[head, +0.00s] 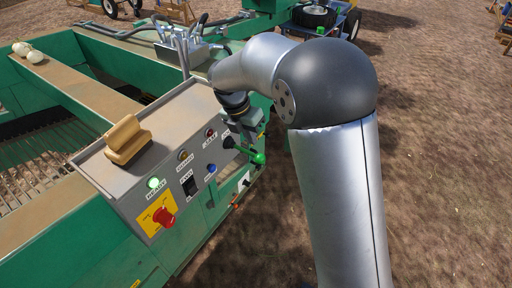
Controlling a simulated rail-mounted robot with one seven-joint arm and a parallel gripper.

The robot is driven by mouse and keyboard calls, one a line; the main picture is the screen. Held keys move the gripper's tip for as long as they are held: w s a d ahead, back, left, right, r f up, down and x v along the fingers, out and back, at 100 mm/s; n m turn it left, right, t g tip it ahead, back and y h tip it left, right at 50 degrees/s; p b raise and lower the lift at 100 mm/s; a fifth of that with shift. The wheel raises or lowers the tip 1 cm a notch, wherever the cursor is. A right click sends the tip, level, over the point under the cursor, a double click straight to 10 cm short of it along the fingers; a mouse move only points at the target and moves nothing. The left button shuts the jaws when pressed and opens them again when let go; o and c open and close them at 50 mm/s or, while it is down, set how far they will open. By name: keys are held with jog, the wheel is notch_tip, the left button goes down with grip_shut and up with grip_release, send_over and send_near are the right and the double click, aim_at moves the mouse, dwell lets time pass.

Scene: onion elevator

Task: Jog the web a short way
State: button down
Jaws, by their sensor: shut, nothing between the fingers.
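The grey control panel (172,150) sits on the green machine's side. It carries a lit green lamp (153,183), a red mushroom button (163,217) on a yellow plate, a black switch (189,186), a blue button (211,168), an amber button (183,155), a small red button (210,132) and a black knob (228,142). The labels are too small to read surely. The slatted web (40,165) lies inside the machine at left. My gripper (254,126) is shut and empty at the panel's far right end, near the knob and a green-ended lever (258,158). Its fingertips are hard to make out.
A tan seat-like pad (128,139) is on top of the panel box. Two pale onions (28,52) rest on the machine's far left ledge. Levers and hoses (188,45) stand behind the panel. Bare soil (440,150) lies open at right.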

aim_at(258, 155)
jog(key=x, duration=0.5)
jog(key=shift+d+f+p, duration=0.1)
jog(key=shift+f+p, duration=0.3)
jog(key=shift+f, duration=0.1)
